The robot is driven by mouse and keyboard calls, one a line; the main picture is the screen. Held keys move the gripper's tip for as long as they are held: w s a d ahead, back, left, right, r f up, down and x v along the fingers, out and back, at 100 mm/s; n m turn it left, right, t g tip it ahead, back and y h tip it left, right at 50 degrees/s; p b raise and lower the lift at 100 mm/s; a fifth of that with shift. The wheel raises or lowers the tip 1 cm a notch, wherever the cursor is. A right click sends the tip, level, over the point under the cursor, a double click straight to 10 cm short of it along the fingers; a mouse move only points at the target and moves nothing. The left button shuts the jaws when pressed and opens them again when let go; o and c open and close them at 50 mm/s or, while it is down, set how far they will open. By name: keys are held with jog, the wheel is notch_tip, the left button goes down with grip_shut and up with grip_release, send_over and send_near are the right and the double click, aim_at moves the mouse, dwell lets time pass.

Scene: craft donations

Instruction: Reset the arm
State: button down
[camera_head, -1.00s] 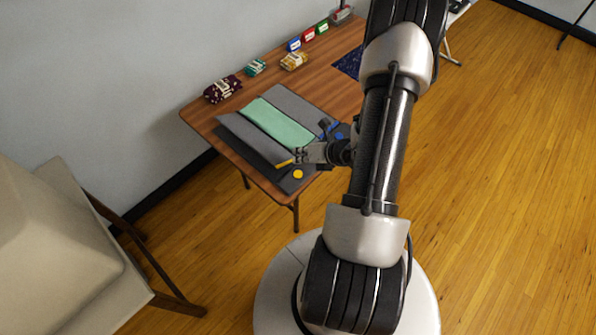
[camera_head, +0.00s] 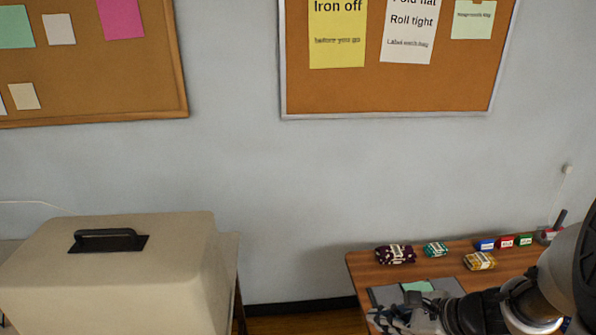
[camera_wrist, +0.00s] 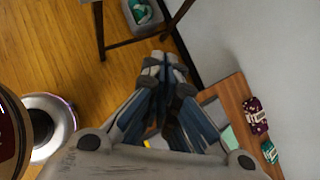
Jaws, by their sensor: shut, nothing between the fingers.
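My arm (camera_head: 560,275) comes in at the lower right of the head view. My gripper (camera_head: 405,320) is low in that view, in front of the table, partly cut off by the bottom edge. In the wrist view my gripper (camera_wrist: 165,62) has its two fingers brought together at the tips, with nothing held. The wrist view looks past the fingers to the floor and wall, with the table at the right. I cannot tell how high the gripper is above the table.
The wooden table (camera_head: 362,268) bears a burgundy bundle (camera_head: 395,254), a teal bundle (camera_head: 435,248), a yellow bundle (camera_head: 479,261) and small coloured boxes (camera_head: 507,242). Grey and green cloth (camera_head: 418,286) lies at its front. A beige cover (camera_head: 110,280) stands left. A table frame (camera_wrist: 172,28) shows beyond the fingertips.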

jog(key=s+a+r+n+g+h, duration=0.25)
jog(key=s+a+r+n, duration=0.55)
jog(key=s+n, duration=0.45)
jog(key=s+d+r+n+t+h, duration=0.1)
jog(key=s+d+r+n+h, duration=0.2)
jog(key=n, duration=0.8)
notch_tip(320, 180, up, 2)
jog(key=shift+s+d+h, duration=0.15)
jog(key=shift+s+h, duration=0.6)
jog(key=shift+s, duration=0.25)
